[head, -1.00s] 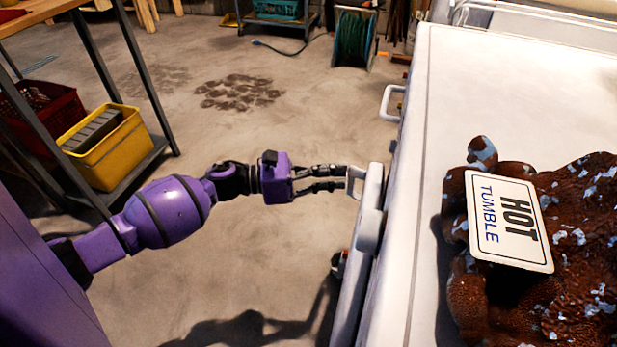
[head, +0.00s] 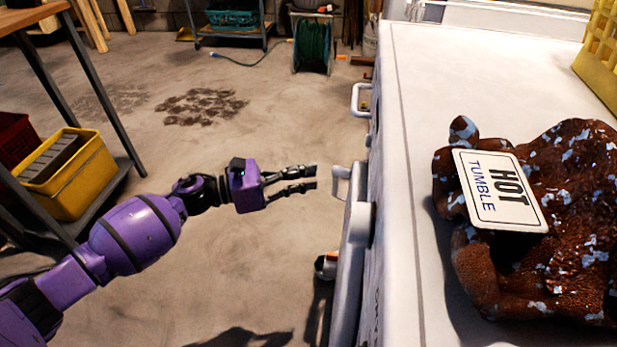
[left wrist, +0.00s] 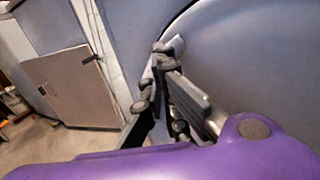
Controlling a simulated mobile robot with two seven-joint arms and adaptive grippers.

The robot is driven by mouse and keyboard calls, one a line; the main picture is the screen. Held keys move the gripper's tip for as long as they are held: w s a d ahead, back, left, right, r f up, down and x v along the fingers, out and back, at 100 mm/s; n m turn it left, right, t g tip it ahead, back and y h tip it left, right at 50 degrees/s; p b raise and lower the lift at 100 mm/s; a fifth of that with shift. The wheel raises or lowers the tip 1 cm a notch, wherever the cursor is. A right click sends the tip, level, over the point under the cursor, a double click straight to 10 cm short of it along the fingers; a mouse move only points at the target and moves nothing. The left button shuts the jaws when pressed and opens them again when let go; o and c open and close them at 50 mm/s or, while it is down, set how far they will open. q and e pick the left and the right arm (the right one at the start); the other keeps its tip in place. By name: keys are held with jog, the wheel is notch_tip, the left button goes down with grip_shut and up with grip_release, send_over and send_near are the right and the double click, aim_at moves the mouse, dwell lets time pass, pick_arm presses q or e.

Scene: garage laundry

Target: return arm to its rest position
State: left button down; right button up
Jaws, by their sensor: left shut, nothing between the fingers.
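My left arm is purple and comes in from the left in the head view. Its black left gripper (head: 314,178) is shut and empty. Its tips are a short gap to the left of the white handle (head: 341,184) on the front of the white machine (head: 412,250). The left gripper's dark fingers (left wrist: 160,72) also show in the left wrist view, in front of a large grey curved surface. My right gripper is in neither view.
On the machine's top lies a brown, pale-speckled cloth (head: 560,220) with a "HOT TUMBLE" card (head: 500,190). A yellow basket (head: 602,55) stands behind it. At left is a shelf with a yellow bin (head: 75,180). Concrete floor (head: 240,130) is open between.

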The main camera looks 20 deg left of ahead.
pick_arm(q)
jog(key=w+p+v, duration=0.1)
jog(key=v, duration=0.9)
jog(key=shift+a, duration=0.55)
jog(key=shift+n, duration=0.3)
